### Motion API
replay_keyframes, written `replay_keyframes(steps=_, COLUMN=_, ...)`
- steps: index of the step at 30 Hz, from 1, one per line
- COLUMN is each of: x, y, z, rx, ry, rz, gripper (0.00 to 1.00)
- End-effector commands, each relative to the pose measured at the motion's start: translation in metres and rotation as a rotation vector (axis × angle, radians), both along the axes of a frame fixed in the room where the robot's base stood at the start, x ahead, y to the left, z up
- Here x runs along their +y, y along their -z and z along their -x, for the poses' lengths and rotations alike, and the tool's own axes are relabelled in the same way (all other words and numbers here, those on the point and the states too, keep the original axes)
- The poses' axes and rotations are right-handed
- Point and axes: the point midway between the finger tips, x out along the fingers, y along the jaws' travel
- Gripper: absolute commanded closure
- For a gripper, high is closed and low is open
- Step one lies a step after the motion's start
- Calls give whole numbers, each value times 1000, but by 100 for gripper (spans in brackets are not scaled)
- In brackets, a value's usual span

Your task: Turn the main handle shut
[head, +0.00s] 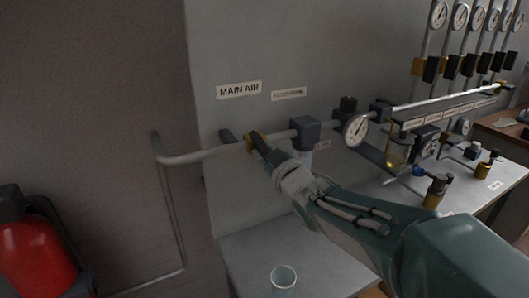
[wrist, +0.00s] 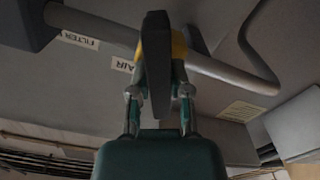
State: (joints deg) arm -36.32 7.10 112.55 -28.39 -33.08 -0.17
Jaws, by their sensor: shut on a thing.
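The main handle is a dark flat lever (wrist: 155,65) on a yellow valve body (wrist: 178,45) in the grey pipe. In the wrist view it stands between my fingers, crossing the line of the pipe. My gripper (head: 268,151) is shut on this lever, and the valve's yellow (head: 254,139) shows just beyond it in the head view. The white "MAIN AIR" label (head: 239,89) is on the wall panel above the valve. My fingers hide much of the lever in the head view.
The pipe (head: 190,157) bends down at the left. To the right are a dark block (head: 305,133), a round gauge (head: 355,130) and a yellowish bowl (head: 398,151). A clear cup (head: 284,278) stands on the bench below. A red extinguisher (head: 35,255) is at lower left.

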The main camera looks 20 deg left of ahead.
Motion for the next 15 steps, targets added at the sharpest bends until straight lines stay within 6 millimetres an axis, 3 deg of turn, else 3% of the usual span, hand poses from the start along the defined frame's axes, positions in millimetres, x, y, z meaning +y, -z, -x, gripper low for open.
replay_keyframes(steps=1, x=0, y=7, z=0, rx=44, ry=0, rz=-16, gripper=100)
replay_keyframes(steps=15, x=0, y=8, z=0, rx=297, ry=3, rz=-215, gripper=100)
